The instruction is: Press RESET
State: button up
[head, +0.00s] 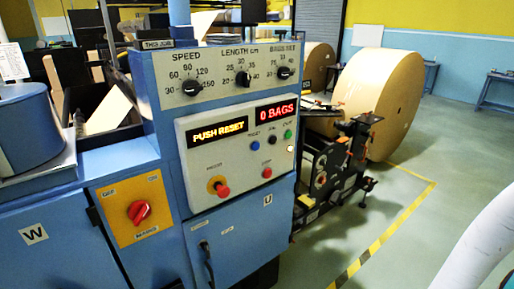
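The control panel (230,165) is a pale plate on the front of a blue machine. A display (218,132) on it reads "PUSH RESET" in amber. A blue button (254,132) sits right of this display; the small label under it seems to read RESET but is blurred. A black button (271,129) and a green button (288,134) are to its right. A red button (267,173) is lower down, and a red mushroom knob on yellow (221,188) is at lower left. My gripper is not in view.
A red display (275,111) reads "0 BAGS". Black dials (243,79) line the plate above. A red rotary switch (139,212) is at left. A large kraft roll (380,105) and dark machinery (335,170) stand right. Green floor with a yellow-black line (385,240) is clear. A white part of mine shows at lower right.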

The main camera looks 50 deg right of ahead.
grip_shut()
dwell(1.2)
